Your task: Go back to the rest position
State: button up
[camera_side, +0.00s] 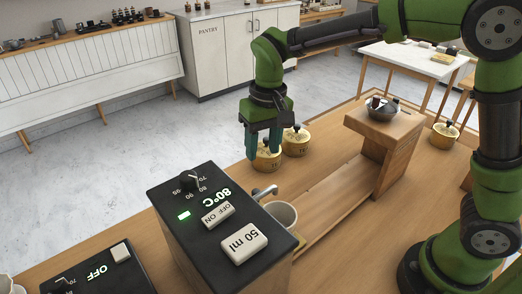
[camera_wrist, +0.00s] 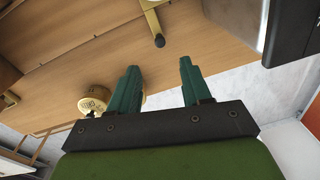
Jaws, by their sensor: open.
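A yellow tin (camera_wrist: 93,104) shows beside the left finger there. I cannot tell whether a finger touches a tin.
The black dispenser (camera_side: 179,226) reads 80°C, with a 50 ml button. A white cup (camera_side: 283,214) stands by its spout. A second tin (camera_side: 296,144) stands close to the gripper. A wooden stand (camera_side: 397,143) holds a dark bowl (camera_side: 382,113). Another tin (camera_side: 444,133) is at right.

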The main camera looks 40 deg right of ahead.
jog(key=s+d+r+m+t, duration=0.1)
jog(key=s+d+r+t, duration=0.2)
jog(key=s+d, duration=0.2)
jog(key=s+d+r+m+t+y, duration=0.1)
jog(key=s+d+r+t, duration=0.2)
jog(key=s+d, duration=0.3)
jog(key=s, duration=0.5)
jog(key=shift+s+r+t, duration=0.15)
jog(key=shift+s+t, duration=0.15)
